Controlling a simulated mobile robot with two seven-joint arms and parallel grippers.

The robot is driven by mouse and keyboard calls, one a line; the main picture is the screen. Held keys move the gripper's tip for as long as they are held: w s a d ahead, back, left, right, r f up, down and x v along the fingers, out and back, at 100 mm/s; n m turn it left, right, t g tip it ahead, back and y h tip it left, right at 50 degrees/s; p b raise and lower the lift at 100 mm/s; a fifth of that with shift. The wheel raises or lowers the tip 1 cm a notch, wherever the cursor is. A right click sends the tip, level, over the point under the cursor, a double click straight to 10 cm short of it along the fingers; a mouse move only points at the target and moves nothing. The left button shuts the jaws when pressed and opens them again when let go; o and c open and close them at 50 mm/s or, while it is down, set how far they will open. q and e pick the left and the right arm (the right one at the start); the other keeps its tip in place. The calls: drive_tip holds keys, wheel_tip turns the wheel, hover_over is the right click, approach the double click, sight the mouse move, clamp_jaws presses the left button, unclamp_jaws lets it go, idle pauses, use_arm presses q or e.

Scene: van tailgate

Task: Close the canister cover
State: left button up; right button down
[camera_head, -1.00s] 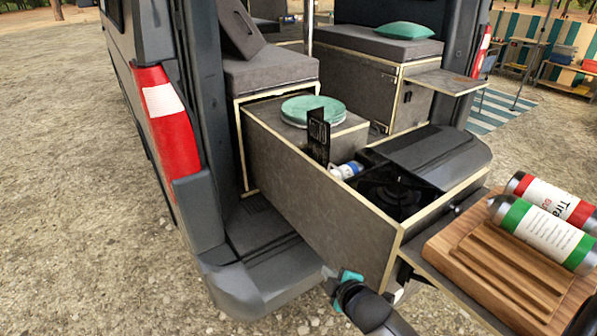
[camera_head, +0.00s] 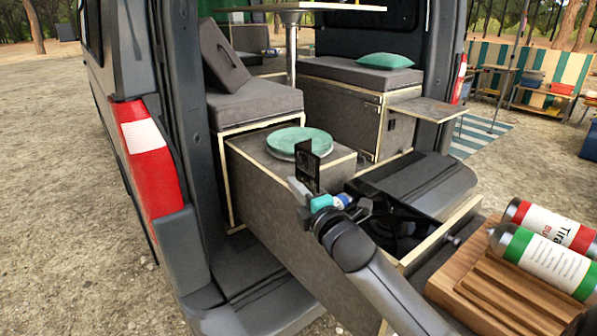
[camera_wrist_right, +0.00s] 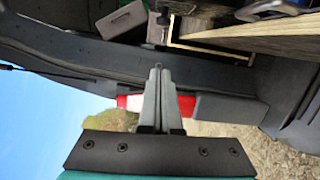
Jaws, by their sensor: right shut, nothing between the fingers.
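The canister cover (camera_head: 308,170) is a dark upright plate with cut-outs, standing open at the left end of the stove in the drawer. The blue and white canister (camera_head: 344,199) lies at its foot, partly hidden by my right gripper. My right gripper (camera_head: 297,187) is shut and empty, on the left side of the cover, at the height of its lower part. I cannot tell whether it touches the cover. The right wrist view shows the closed fingers (camera_wrist_right: 159,72), with the cover not clearly visible. My left gripper is not in view.
The black stove (camera_head: 390,222) sits in the pulled-out drawer (camera_head: 270,215), partly behind my right arm. A stack of green plates (camera_head: 299,142) stands behind the cover. A wooden board (camera_head: 465,285) and two bottles, one green-labelled (camera_head: 543,262) and one red-labelled (camera_head: 550,226), are at the right.

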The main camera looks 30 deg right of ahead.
sight(311, 181)
drive_tip(key=w+d+b, duration=0.1)
drive_tip(key=w+d, duration=0.3)
drive_tip(key=w, duration=0.2)
drive_tip(key=shift+d+r, duration=0.15)
drive_tip(key=shift+d, duration=0.15)
idle(0.3)
